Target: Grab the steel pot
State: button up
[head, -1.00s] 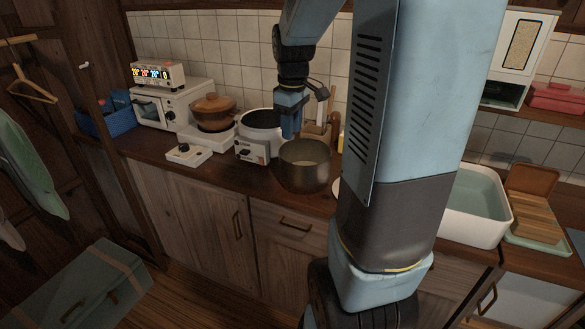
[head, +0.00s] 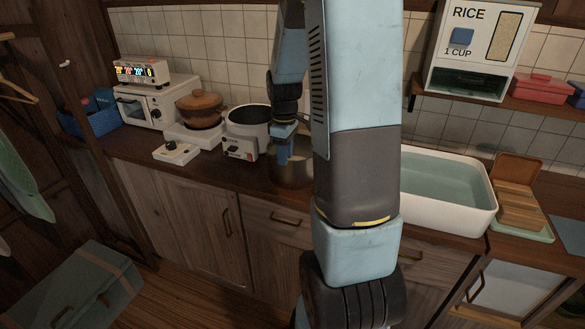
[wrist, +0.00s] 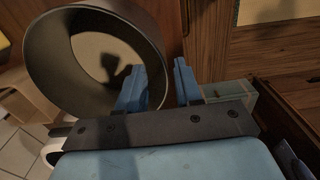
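The steel pot (head: 292,174) stands upright on the counter, just right of the rice cooker, partly hidden by my arm. My gripper (head: 283,154) points down at its rim in the head view. In the wrist view, the pot's round mouth and grey inside (wrist: 95,50) fill the upper left. My gripper's blue fingers (wrist: 160,85) are apart there. The left finger is over the pot's inside and the right one is outside it, with the near wall between them. I see no clear grip on the wall.
The rice cooker (head: 248,124) stands close left of the pot. A brown lidded pot (head: 200,108) sits farther left on a white burner. A white basin of water (head: 450,218) is to the right. The counter's front edge runs close before the pot.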

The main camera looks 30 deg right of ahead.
aim_at(284, 176)
jog(key=shift+a+f, duration=0.2)
jog(key=shift+f, duration=2.55)
jog(key=shift+w, duration=0.1)
grip_shut()
